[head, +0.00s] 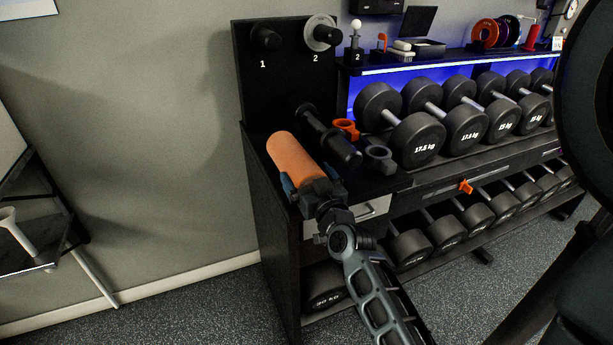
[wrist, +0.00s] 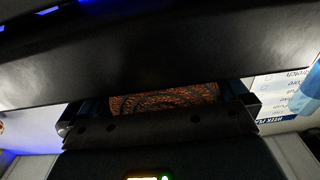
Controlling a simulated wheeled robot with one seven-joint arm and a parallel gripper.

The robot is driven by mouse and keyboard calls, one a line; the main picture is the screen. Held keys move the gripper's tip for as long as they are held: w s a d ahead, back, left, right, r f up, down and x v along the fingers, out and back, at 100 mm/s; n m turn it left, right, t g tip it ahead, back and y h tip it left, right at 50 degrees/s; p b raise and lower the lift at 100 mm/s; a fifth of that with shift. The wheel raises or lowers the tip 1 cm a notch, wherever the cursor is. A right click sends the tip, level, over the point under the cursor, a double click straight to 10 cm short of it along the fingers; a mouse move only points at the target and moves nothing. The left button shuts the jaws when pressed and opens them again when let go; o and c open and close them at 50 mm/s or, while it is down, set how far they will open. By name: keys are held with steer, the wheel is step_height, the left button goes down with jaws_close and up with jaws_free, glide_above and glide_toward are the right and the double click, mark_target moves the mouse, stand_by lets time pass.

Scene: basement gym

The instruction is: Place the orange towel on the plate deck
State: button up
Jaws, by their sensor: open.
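The orange towel (head: 291,157) is a roll at the left front of the black plate deck (head: 377,184), the top of the cabinet under pegs 1 and 2. It appears to lie on the deck, but the contact under it is hidden. My gripper (head: 312,188) is at the near end of the roll, with its jaws open. In the wrist view the towel's spiral end (wrist: 165,99) shows between the fingers of my gripper (wrist: 160,112). A dark surface hides its other part there.
A black bar (head: 327,137), an orange collar (head: 346,129) and a grey collar (head: 379,158) are on the deck, right of the towel. Dumbbells (head: 418,140) fill the racks further right. Open floor lies left.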

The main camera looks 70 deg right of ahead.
steer(key=s+a+n+t+y, duration=0.1)
steer(key=s+a+n+y, duration=0.2)
steer(key=a, duration=0.9)
steer(key=s+a+n+t+y+b, duration=0.1)
steer(key=s+a+n+y, duration=0.2)
steer(key=s+a+y, duration=0.3)
steer(key=s+a+n+y+b, duration=0.1)
steer(key=s+a+n+y, duration=0.3)
steer(key=s+a, duration=0.5)
steer(key=a+y, duration=0.1)
steer(key=a, duration=0.9)
steer(key=shift+r+t, duration=0.4)
